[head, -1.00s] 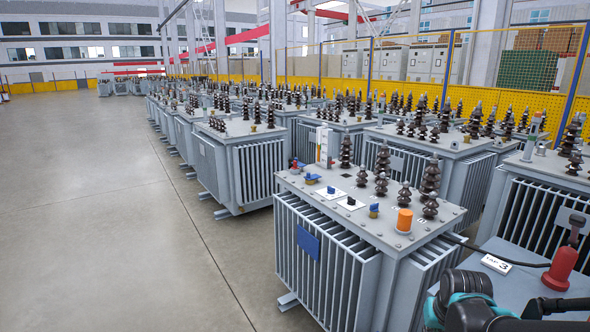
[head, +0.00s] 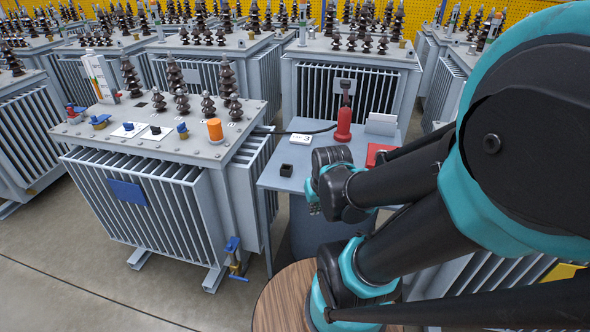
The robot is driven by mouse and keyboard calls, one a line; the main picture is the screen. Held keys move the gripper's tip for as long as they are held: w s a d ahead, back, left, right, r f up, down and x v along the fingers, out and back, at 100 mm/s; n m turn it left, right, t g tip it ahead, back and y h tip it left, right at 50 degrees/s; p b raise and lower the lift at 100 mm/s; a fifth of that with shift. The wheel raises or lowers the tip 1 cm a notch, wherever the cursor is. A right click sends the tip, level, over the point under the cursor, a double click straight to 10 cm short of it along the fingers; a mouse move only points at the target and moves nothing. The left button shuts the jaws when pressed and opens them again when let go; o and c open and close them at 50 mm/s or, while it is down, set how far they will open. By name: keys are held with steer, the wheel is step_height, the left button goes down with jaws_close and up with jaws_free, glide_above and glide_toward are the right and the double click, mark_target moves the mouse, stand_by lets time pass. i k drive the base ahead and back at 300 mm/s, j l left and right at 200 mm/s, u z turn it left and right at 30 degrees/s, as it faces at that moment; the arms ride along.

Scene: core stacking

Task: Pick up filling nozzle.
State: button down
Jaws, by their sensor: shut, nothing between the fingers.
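A red upright tool with a dark handle on top (head: 344,118), which I take to be the filling nozzle, stands on the grey side table (head: 283,180). A black hose runs from beside it to the left, toward the nearest transformer. My arm reaches in from the right, and its dark wrist is over the table's front part. My gripper (head: 313,206) shows small at the wrist's left end, in front of and below the red tool and apart from it. It is shut and holds nothing. The wrist hides part of the gripper.
The nearest transformer (head: 165,180) stands left of the table, with dark insulators and an orange cap (head: 215,130) on top. A numbered card (head: 300,138), a small black block (head: 286,170) and a red item (head: 378,154) lie on the table. More transformers stand behind.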

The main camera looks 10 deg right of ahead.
mark_target(71, 111)
steer(key=u, duration=1.25)
steer(key=i+j+z, duration=0.1)
steer(key=i+j, duration=0.25)
steer(key=i, duration=0.1)
